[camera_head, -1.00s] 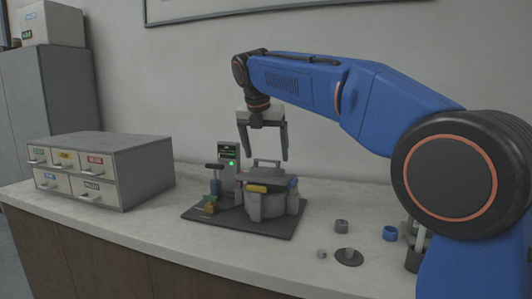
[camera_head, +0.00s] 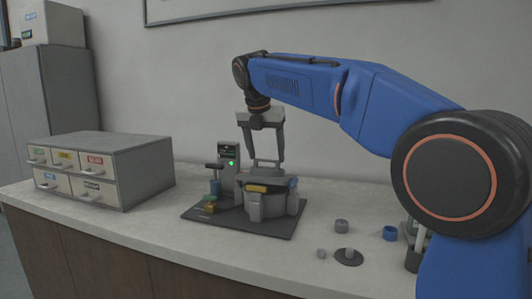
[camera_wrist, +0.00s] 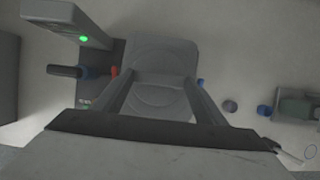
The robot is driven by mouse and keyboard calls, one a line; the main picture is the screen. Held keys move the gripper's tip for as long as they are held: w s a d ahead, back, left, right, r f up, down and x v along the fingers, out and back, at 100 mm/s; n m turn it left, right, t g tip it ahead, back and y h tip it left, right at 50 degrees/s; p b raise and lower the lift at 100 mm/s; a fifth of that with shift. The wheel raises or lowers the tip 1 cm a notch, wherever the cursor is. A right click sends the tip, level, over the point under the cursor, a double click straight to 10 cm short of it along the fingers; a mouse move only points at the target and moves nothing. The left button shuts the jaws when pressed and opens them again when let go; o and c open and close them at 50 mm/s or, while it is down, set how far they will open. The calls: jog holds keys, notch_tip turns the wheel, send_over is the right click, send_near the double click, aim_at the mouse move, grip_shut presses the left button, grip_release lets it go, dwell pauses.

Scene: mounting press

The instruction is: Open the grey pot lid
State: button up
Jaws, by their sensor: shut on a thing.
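The grey pot (camera_head: 280,206) stands on the press's dark base plate. Its grey lid (camera_head: 278,181) lies on top, level and closed, with an upright loop handle (camera_head: 267,161). My gripper (camera_head: 266,157) points down from above and is shut on the lid handle, one finger at each end. The fingers partly hide the handle there.
A drawer box (camera_head: 145,165) is further left. Small rings and a dark disc (camera_head: 349,257) lie to the right.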

jog(key=shift+w+d+r, duration=0.1)
jog(key=shift+w+r, duration=0.1)
jog(key=shift+r, duration=0.05)
jog(key=shift+w+d+r, duration=0.2)
jog(key=shift+w+r, duration=0.2)
jog(key=shift+w, duration=0.1)
jog(key=w+d+r, duration=0.2)
jog(key=w, duration=0.4)
jog(key=shift+w+d+r, duration=0.25)
jog(key=shift+w+d, duration=0.1)
jog(key=w+d, duration=0.1)
jog(key=w, duration=0.3)
jog(key=w+d+f, duration=0.1)
jog(key=w, duration=0.1)
jog(key=shift+w+d, duration=0.2)
jog(key=shift+d, duration=0.15)
jog(key=c, duration=0.5)
jog(key=o, duration=2)
jog(key=shift+s, duration=0.1)
jog(key=shift+a, duration=0.1)
jog(key=shift+v, duration=5.95)
